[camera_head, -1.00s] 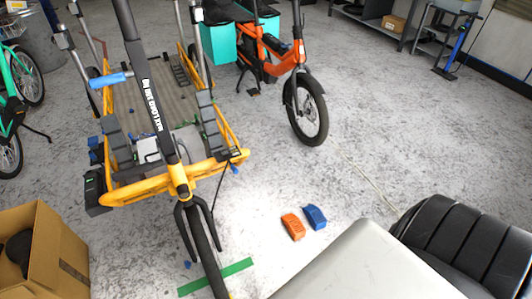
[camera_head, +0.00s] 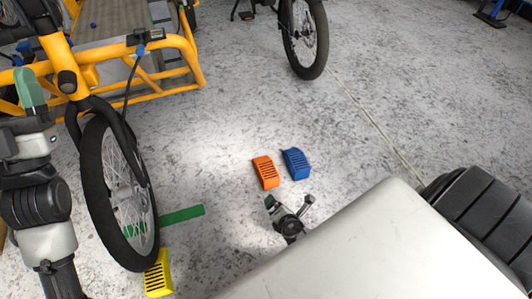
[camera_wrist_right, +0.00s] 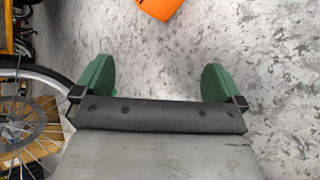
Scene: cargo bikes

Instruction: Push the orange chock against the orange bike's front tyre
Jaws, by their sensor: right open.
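Only part of the chock (camera_wrist_right: 158,6) shows at the top edge of the right wrist view. My right gripper (camera_head: 290,200) is low over the floor on the near side of the chock, apart from it. Its green fingers (camera_wrist_right: 155,80) are spread with nothing between them.
A blue chock (camera_head: 296,163) lies just right of the orange one.

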